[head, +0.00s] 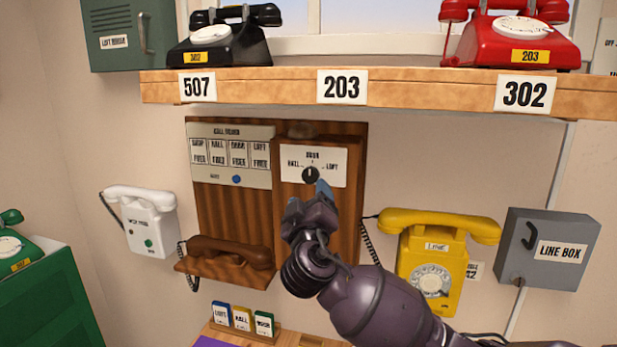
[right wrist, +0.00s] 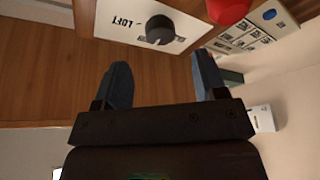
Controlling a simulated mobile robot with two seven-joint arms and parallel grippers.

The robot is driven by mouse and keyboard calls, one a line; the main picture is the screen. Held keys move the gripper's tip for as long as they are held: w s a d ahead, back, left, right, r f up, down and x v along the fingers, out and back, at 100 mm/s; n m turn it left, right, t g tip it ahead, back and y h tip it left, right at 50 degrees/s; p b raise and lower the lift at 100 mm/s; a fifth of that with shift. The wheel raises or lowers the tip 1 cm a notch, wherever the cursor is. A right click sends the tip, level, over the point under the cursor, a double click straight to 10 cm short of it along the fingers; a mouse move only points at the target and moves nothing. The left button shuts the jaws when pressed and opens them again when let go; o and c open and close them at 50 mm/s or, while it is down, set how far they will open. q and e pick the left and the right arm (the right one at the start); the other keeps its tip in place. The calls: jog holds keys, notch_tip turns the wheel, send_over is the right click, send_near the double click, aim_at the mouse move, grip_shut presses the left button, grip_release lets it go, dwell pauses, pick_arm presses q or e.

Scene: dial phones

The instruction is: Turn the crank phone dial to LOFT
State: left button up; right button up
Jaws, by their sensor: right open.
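The crank phone is a wooden wall board (head: 355,135) with a brown handset (head: 230,251) resting on its lower left. Its black dial (head: 310,175) sits on a white plate marked HALL at left, DOOR at top and LOFT at right; its mark seems to point up toward DOOR. The dial also shows in the right wrist view (right wrist: 160,29), next to the LOFT label (right wrist: 122,22). My right gripper (head: 322,188) is open just below and right of the dial. In the right wrist view its blue fingers (right wrist: 163,78) are apart, empty, with the dial beyond the tips.
A call board (head: 230,180) is left of the dial. A yellow phone (head: 430,260) and grey line box (head: 545,250) hang at right, a white phone (head: 150,222) at left. A wooden shelf (head: 270,88) runs above. A red object (right wrist: 228,10) shows near the dial in the right wrist view.

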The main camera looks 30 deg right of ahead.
aim_at(310, 177)
jog(key=p+x, duration=0.1)
jog(key=x, duration=0.4)
pick_arm(q)
jog(key=shift+s+a+r, duration=0.1)
jog(key=shift+s, duration=0.45)
pick_arm(e)
jog(key=shift+w+d+r, duration=0.15)
jog(key=shift+w+d, duration=0.15)
jog(key=shift+w, duration=0.1)
jog(key=shift+c, duration=0.5)
